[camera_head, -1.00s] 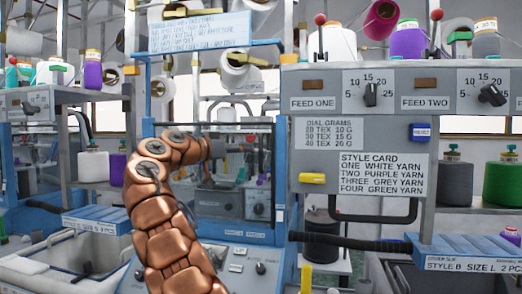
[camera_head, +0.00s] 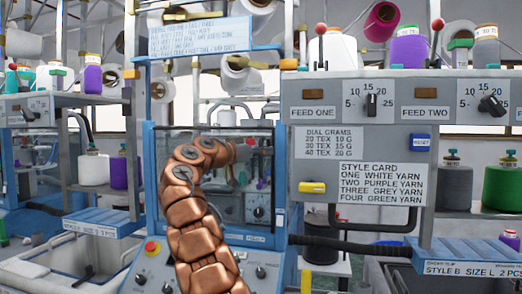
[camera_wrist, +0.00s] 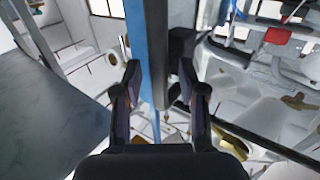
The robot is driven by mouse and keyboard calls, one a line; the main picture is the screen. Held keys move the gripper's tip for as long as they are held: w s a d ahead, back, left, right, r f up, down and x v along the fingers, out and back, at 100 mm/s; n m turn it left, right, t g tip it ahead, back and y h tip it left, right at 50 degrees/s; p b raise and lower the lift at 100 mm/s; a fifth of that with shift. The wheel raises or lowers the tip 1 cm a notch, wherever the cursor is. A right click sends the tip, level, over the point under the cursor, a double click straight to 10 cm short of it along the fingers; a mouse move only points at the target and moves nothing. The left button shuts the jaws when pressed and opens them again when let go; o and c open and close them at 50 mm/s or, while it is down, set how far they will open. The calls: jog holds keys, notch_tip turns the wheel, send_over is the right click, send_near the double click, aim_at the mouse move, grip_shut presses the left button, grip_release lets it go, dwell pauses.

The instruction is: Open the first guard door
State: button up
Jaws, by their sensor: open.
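The first guard door is a clear panel in a blue frame (camera_head: 150,185), below the blue-topped sign in the head view. It looks shut, with machine parts showing behind it. My copper arm crosses in front of it, and its dark end (camera_head: 258,150) is near the right side of the frame. In the wrist view my gripper (camera_wrist: 158,82) is open. A blue upright (camera_wrist: 137,35) and a dark vertical bar (camera_wrist: 156,50) run between its two fingers, apart from or barely touching them; I cannot tell which. Whether the bar is the door's handle is unclear.
A control panel with a red button (camera_head: 152,247) is below the door. The grey feed cabinet (camera_head: 300,150) stands close on the right, with a black curved rail (camera_head: 372,226) under it. Grey bins flank the machine. Yarn cones stand on shelves.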

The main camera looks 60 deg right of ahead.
jog(key=shift+c, duration=0.3)
grip_shut()
dwell(0.3)
